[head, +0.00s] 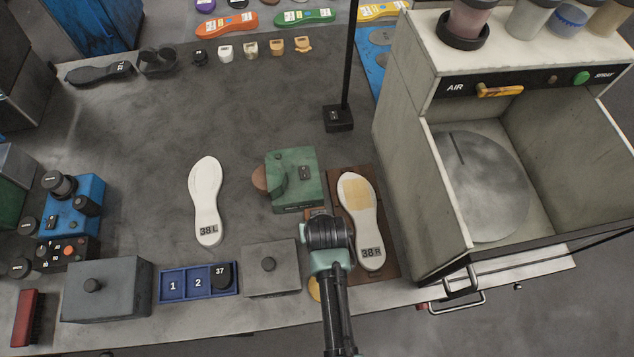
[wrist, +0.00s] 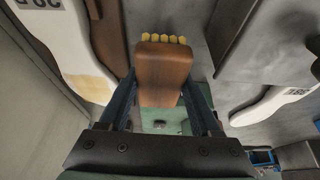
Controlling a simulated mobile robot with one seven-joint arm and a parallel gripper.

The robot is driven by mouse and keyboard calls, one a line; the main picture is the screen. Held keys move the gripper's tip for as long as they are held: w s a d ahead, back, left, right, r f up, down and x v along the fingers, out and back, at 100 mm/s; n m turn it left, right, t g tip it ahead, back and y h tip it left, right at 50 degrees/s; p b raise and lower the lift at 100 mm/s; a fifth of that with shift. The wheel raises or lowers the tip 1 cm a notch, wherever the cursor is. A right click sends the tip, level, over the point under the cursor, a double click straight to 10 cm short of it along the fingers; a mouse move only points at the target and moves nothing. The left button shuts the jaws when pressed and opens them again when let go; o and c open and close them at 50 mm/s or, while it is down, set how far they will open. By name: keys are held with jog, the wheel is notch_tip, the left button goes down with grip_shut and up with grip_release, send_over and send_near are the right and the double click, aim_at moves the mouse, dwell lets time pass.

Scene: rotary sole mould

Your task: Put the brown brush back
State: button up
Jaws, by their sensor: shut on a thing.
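My gripper (wrist: 160,88) is shut on the brown brush (wrist: 163,72) in the wrist view. The brush is a brown wooden block with a row of yellow bristle tufts at its far end, and a finger lies along each side. In the head view my gripper (head: 325,232) is over the bench, just left of the white sole marked 38R (head: 371,225). My wrist and arm hide most or all of the brush there. The 38R sole lies on a dark brown board (head: 390,262) and has a tan patch on it.
A green block (head: 295,178) stands just behind my gripper. A white 38L sole (head: 206,200) lies to the left. A grey lidded box (head: 271,270) and a blue numbered tray (head: 182,285) line the front. A grey spray cabinet (head: 420,200) stands at right. The bench middle-left is clear.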

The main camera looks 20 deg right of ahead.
jog(key=shift+f, duration=1.75)
jog(key=shift+f, duration=0.2)
jog(key=o, duration=0.9)
jog(key=shift+r, duration=0.15)
jog(key=shift+r, duration=0.2)
jog(key=v, duration=1.1)
jog(key=shift+s+a+r, duration=0.1)
jog(key=shift+s+r, duration=0.1)
jog(key=shift+r, duration=0.15)
